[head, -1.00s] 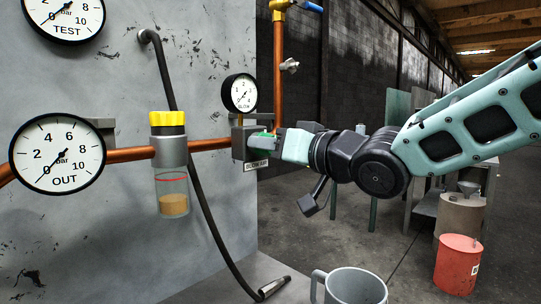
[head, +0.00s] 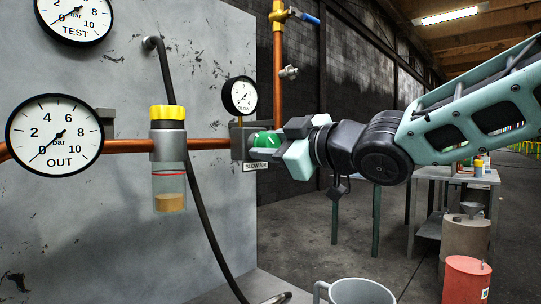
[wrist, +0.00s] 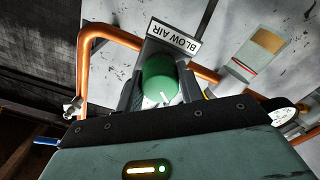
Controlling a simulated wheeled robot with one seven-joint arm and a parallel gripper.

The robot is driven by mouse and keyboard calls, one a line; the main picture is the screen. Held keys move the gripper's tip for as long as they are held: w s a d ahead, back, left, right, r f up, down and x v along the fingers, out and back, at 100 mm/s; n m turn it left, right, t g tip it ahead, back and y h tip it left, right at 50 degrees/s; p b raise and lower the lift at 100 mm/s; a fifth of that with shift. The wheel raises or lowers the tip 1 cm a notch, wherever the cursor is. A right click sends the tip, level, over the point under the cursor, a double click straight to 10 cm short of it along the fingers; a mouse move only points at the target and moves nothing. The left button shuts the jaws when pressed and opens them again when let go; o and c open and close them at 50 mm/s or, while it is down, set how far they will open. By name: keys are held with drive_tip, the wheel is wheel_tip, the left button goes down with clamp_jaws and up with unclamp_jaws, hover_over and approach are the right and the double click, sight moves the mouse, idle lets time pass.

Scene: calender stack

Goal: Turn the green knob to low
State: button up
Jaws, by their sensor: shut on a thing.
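The green knob (head: 264,143) sits on the front of a grey regulator block on the wall, above a white BLOW AIR label (head: 255,167). In the wrist view the knob (wrist: 157,80) shows between my fingers, with a white pointer line on its face. My gripper (wrist: 158,88) is shut on the knob, one finger on each side. In the head view my gripper (head: 275,146) reaches in from the right and partly covers the knob. The small BLOW gauge (head: 240,96) stands above the regulator, its needle at the low end near 0.
The OUT gauge (head: 54,133) and TEST gauge (head: 74,15) are on the left. A yellow-capped filter bowl (head: 169,180) hangs on the copper pipe (head: 209,144). A black hose (head: 200,200) runs down the panel. A grey mug (head: 360,292) stands below.

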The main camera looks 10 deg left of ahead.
drive_tip(key=n, duration=0.1)
drive_tip(key=n+b, duration=0.1)
drive_tip(key=n, duration=0.1)
drive_tip(key=n+b, duration=0.1)
drive_tip(key=shift+f+n, duration=0.25)
drive_tip(key=shift+n, duration=0.05)
drive_tip(key=n+b, duration=0.3)
drive_tip(key=n, duration=0.2)
drive_tip(key=n+b, duration=0.2)
drive_tip(key=n, duration=0.3)
drive_tip(key=shift+r+n+b, duration=0.1)
drive_tip(key=shift+n+b, duration=0.25)
drive_tip(key=shift+n, duration=0.05)
drive_tip(key=n+b, duration=0.1)
drive_tip(key=n, duration=0.3)
drive_tip(key=shift+r+b, duration=0.1)
drive_tip(key=shift+b, duration=0.2)
drive_tip(key=shift+n, duration=0.4)
drive_tip(key=o, duration=1)
drive_tip(key=shift+r, duration=0.1)
